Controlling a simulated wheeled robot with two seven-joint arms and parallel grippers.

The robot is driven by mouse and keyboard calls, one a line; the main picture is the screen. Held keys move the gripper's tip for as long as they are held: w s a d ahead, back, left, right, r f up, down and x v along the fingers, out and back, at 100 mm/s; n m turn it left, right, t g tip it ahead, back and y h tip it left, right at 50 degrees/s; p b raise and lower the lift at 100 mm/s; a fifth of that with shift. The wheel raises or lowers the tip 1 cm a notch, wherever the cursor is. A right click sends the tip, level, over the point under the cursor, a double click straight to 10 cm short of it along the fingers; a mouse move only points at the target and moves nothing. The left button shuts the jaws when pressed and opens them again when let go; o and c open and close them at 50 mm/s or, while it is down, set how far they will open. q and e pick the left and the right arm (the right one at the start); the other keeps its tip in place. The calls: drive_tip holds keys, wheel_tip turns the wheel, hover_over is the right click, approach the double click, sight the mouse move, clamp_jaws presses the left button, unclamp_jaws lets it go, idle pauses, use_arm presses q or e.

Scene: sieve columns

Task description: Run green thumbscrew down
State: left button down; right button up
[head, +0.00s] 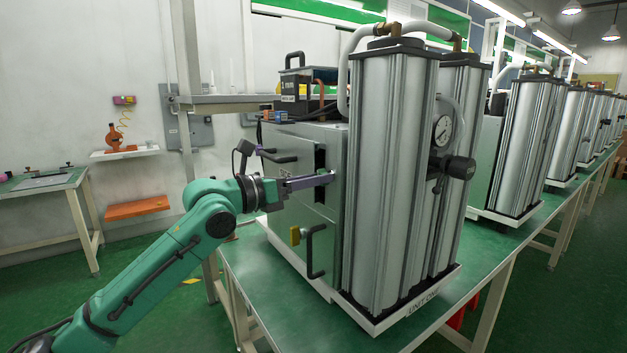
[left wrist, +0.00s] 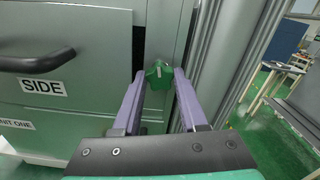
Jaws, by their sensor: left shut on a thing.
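The green thumbscrew (left wrist: 158,76) sits on the front of the grey cabinet, in the narrow strip between the door panel and the tall columns, in the left wrist view. My left gripper (head: 331,178) reaches the cabinet from the left, and its purple fingers are shut on the thumbscrew, one finger on each side. In the head view the thumbscrew is hidden at the fingertips. My right gripper is in neither view.
The cabinet panel has a black handle (left wrist: 36,60) and a SIDE label (left wrist: 42,87). Silver columns (head: 390,180) stand close to the right of the fingers.

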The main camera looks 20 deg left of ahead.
use_arm(q)
drive_tip(key=c, duration=0.7)
unclamp_jaws()
use_arm(e)
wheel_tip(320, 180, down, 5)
drive_tip(key=b, duration=0.5)
use_arm(q)
drive_tip(key=b+v, duration=0.3)
drive_tip(key=v, duration=1.1)
drive_tip(key=shift+s+a, duration=0.15)
drive_tip(key=shift+s, duration=0.1)
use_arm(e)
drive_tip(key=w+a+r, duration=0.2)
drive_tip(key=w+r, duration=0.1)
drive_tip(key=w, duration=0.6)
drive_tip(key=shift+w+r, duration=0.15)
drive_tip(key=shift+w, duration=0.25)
